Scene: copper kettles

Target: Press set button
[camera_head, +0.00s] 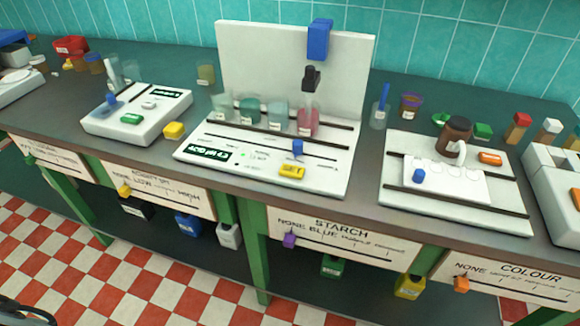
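No button with a readable "set" label shows. Several button-like blocks are in view: a green one (132,119) on the left white device (163,121), a yellow one (292,171) on the middle white station (226,170), and an orange one (489,157) on the right white station (398,148). Their markings are too small to read. The middle station also has a small green-lettered display (208,154) and a blue slider knob (297,147). My gripper cannot be made out; only a dark curved part shows at the bottom left corner.
Several glass beakers (250,108) stand on the middle station before a white back panel (235,62). A brown jar (456,134) stands on the right station. Labelled slider panels (342,240) line the dark counter's front edge. The checkered floor (110,285) before it is open.

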